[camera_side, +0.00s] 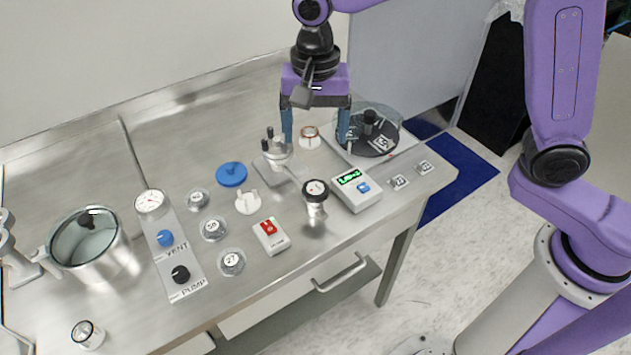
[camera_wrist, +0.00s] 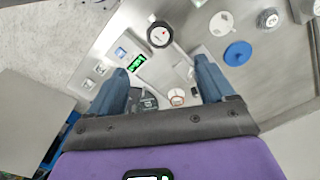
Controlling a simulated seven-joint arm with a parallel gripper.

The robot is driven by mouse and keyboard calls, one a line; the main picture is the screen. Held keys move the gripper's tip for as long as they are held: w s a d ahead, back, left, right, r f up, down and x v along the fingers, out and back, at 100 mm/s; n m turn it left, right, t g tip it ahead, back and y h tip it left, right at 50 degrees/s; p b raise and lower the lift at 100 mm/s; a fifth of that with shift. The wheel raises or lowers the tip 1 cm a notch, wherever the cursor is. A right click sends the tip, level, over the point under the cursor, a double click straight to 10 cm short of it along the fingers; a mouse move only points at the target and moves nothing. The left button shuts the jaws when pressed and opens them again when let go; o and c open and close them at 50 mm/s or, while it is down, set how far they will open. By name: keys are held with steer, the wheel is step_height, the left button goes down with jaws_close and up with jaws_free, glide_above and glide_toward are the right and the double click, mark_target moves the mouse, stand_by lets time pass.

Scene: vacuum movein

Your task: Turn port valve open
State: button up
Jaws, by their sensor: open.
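No part is labelled as the port valve, so I cannot tell which one it is. A panel (camera_side: 178,262) at the left carries a round gauge (camera_side: 151,204), a blue knob (camera_side: 165,238) marked VENT and a black knob (camera_side: 180,273) marked PUMP. A steel pot (camera_side: 92,270) with a clear lid stands left of it, with metal fittings (camera_side: 22,263) at its left side. My gripper (camera_side: 315,138) is open, pointing down above the back right of the bench, far right of the panel. Its fingers also show in the wrist view (camera_wrist: 160,72), with nothing gripped between them.
A white disc with an orange ring (camera_side: 309,138) lies below my gripper. A clear-covered round vessel (camera_side: 369,130) stands close right; a metal post fixture (camera_side: 276,155) stands left. Nearby are a black-topped cylinder (camera_side: 315,193), a green-display box (camera_side: 357,189) and a blue disc (camera_side: 231,174).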

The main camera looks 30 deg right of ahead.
mark_target(316, 189)
step_height(316, 189, down, 14)
steer(key=shift+r, duration=0.15)
stand_by(0.4)
steer(key=c, duration=1.1)
